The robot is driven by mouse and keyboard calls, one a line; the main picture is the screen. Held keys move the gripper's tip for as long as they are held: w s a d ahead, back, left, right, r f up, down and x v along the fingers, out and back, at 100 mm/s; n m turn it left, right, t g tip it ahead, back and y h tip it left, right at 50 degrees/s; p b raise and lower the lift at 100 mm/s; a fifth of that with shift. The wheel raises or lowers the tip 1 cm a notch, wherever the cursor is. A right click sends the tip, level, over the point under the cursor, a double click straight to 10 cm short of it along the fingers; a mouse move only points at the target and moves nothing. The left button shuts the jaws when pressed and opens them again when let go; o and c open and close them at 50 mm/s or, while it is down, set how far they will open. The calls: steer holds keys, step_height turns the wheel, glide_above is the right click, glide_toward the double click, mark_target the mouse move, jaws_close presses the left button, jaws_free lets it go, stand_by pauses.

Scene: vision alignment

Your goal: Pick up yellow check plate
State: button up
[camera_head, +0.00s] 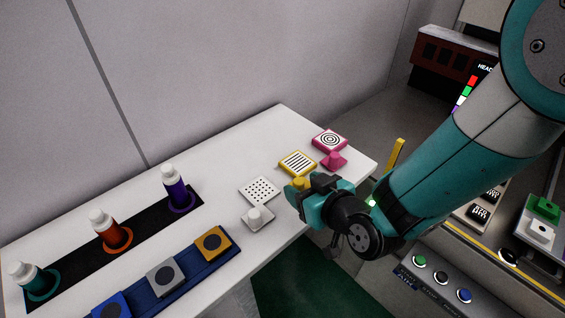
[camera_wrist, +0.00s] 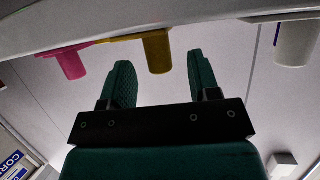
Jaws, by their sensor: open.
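The yellow check plate (camera_head: 297,162) has a white face with dark stripes and a yellow knob at its near side. It lies on the white table (camera_head: 225,180) between a white dotted plate (camera_head: 260,190) and a pink ringed plate (camera_head: 330,139). My gripper (camera_head: 301,190) is at the knob and partly hides it. In the wrist view the teal fingers of my gripper (camera_wrist: 158,62) are spread apart. The yellow knob (camera_wrist: 158,52) shows between their tips, with gaps on both sides. The plate's face is hidden there.
The pink knob (camera_wrist: 71,63) and white knob (camera_wrist: 297,45) stand on either side in the wrist view. A blue tray (camera_head: 184,280) and a black strip with bottles (camera_head: 73,262) lie left. A button panel (camera_head: 440,280) is at right.

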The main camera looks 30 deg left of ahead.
steer(key=shift+w+a+f, duration=0.15)
steer(key=shift+w+a, duration=0.05)
steer(key=shift+w, duration=0.05)
jaws_close()
